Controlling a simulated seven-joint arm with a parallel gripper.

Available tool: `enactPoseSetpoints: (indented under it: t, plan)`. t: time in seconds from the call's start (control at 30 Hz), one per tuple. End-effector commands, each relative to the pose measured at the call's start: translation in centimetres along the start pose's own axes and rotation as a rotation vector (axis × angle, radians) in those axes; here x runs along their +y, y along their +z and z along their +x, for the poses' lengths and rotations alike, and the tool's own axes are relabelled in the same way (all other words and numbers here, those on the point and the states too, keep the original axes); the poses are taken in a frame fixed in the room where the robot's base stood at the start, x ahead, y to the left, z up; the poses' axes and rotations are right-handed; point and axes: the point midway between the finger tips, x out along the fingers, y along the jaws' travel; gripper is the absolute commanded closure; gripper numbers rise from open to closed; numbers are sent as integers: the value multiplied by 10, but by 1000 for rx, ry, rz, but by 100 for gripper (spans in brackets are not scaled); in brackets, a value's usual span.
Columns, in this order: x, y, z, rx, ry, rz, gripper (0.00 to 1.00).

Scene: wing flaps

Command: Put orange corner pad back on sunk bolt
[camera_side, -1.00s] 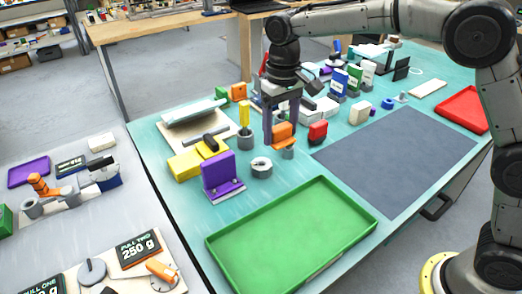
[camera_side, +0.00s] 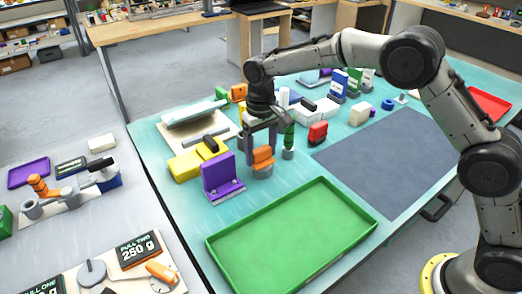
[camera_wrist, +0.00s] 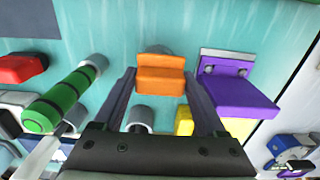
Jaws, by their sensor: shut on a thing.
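The orange corner pad (camera_side: 263,156) is a stepped block. My gripper (camera_side: 262,147) is shut on it, one finger on either side. In the side view the pad appears over a short grey round holder (camera_side: 262,171), whose top it mostly hides; I cannot tell whether they touch. In the wrist view the pad (camera_wrist: 161,74) sits between my fingertips (camera_wrist: 160,78), with part of the grey holder (camera_wrist: 160,49) behind it. No sunk bolt can be made out under the pad.
A purple bracket (camera_side: 222,176) with bolts at its foot stands close on the left. A green cylinder (camera_side: 289,136) on a grey post stands close on the right, with a red block (camera_side: 318,132) beyond. The green tray (camera_side: 290,235) in front is empty.

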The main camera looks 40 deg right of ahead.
Motion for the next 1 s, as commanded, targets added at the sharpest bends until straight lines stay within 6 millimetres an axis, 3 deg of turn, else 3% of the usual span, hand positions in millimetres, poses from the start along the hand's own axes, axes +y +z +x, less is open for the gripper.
enactPoseSetpoints:
  t: [0.63,0.67,0.7,0.8,1.0]
  plan:
    - [0,0,12,0,0,0,79]
    - [0,0,12,0,0,0,21]
    - [0,0,12,0,0,0,14]
    - [0,0,12,0,0,0,0]
    - [0,0,11,0,0,0,0]
